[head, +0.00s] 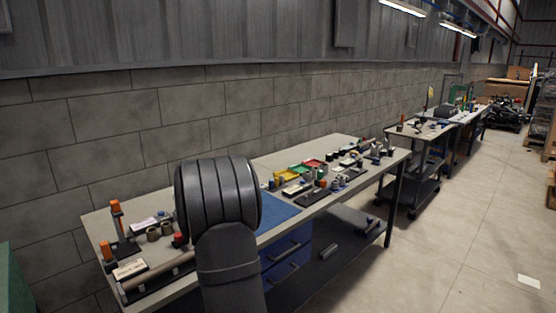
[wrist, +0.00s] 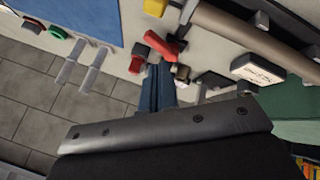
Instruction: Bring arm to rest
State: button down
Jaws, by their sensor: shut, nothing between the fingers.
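My gripper (wrist: 160,72) shows in the wrist view as two narrow blue-grey fingers held together, with nothing between them. I cannot tell the height of the tips above these. In the head view my dark arm stands in front of the bench, and the gripper is hidden behind it. I cannot make out a drag chain for certain.
A blue mat (head: 278,212) lies mid-bench, with yellow, green and red bins (head: 300,168) and many small parts beyond. Orange-handled tools (head: 116,207) and a labelled box (head: 130,269) crowd the left end.

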jog(key=x, duration=1.1)
jog(key=shift+w+f, duration=0.2)
jog(key=shift+w, duration=0.1)
jog(key=v, duration=1.6)
jog(key=shift+s+r, duration=0.25)
jog(key=shift+s, duration=0.1)
jog(key=shift+x, duration=8.4)
jog(key=shift+w, duration=0.1)
